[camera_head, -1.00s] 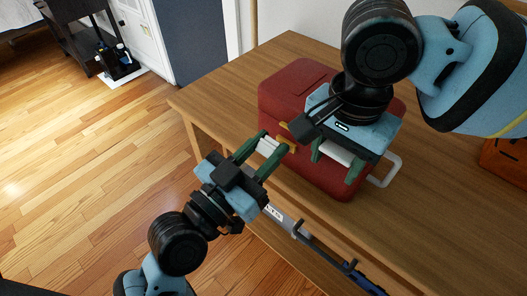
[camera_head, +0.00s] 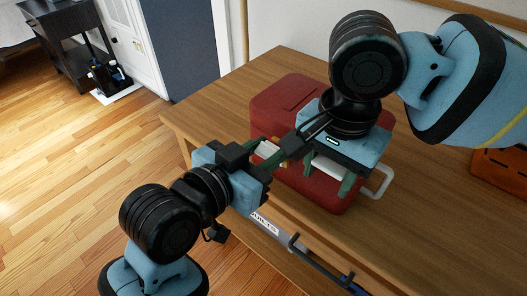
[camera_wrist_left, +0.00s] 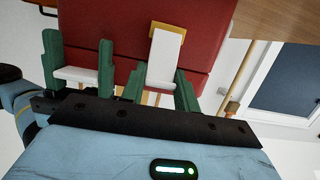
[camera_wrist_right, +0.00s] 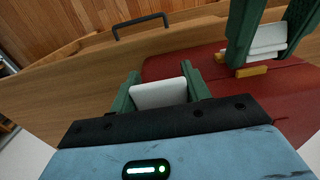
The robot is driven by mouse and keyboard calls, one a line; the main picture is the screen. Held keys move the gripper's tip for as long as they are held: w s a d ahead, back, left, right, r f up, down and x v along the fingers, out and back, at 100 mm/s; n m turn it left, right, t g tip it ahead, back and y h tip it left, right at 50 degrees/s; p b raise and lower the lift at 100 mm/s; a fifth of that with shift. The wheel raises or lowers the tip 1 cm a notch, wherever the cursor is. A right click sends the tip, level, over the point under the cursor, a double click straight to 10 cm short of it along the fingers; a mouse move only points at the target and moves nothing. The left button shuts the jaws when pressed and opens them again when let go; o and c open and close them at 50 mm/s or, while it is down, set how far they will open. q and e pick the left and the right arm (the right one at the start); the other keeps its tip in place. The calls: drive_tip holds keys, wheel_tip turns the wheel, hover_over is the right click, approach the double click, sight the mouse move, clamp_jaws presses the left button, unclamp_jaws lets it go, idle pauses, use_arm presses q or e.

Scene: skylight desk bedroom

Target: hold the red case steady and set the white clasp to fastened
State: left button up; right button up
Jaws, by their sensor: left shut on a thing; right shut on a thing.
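The red case (camera_head: 300,92) sits on the wooden table, partly hidden by my right arm. My left gripper (camera_head: 266,150) is shut on the white clasp (camera_wrist_left: 166,55), at the case's left part. The clasp has a yellow piece at its far end; I cannot tell how closely its other end sits to the case. My right gripper (camera_head: 330,172) is shut on the white handle (camera_head: 384,182) at the case's near side. The handle's bar shows between its fingers in the right wrist view (camera_wrist_right: 160,93). The left fingers and clasp show there too (camera_wrist_right: 262,42).
The wooden table (camera_head: 440,200) has free room to the right of the case. An orange-brown box (camera_head: 500,165) stands at the right edge. A dark bar handle (camera_head: 312,262) and a labelled grey strip lie along the table's front. A dark side table (camera_head: 70,40) stands far left.

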sight(264, 152)
idle(0.3)
use_arm(q)
drive_tip(key=o, duration=1)
wheel_tip(264, 152, up, 10)
idle(0.3)
